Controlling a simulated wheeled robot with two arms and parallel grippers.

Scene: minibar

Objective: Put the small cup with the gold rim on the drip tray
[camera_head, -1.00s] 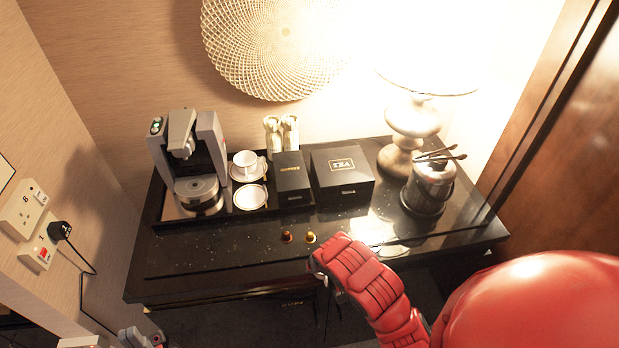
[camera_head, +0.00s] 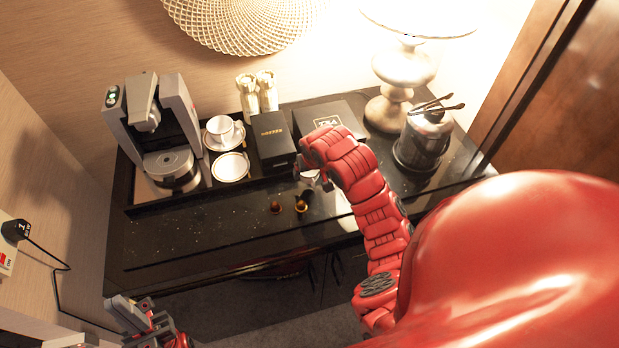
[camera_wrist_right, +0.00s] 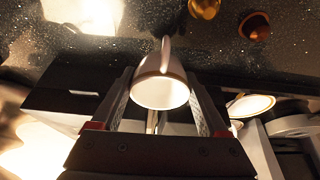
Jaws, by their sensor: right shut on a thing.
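The small white cup with the gold rim (camera_wrist_right: 162,85) is between the fingers of my right gripper (camera_wrist_right: 160,98) in the right wrist view. My right gripper is shut on it. In the head view the cup (camera_head: 311,178) is partly hidden by my right gripper (camera_head: 306,172), above the counter in front of the black boxes. The drip tray (camera_head: 172,166) is the round silver plate at the foot of the coffee machine (camera_head: 150,120), to the left. My left gripper (camera_head: 132,308) is low at the left, below the counter's front edge; its jaw opening is unclear.
An empty gold-rimmed saucer (camera_head: 231,167) lies right of the drip tray. Another white cup (camera_head: 222,130) stands on a saucer behind it. Two coffee capsules (camera_head: 288,206) lie near the counter front. A black box (camera_head: 272,140), lamp (camera_head: 402,72) and ice bucket (camera_head: 425,138) stand to the right.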

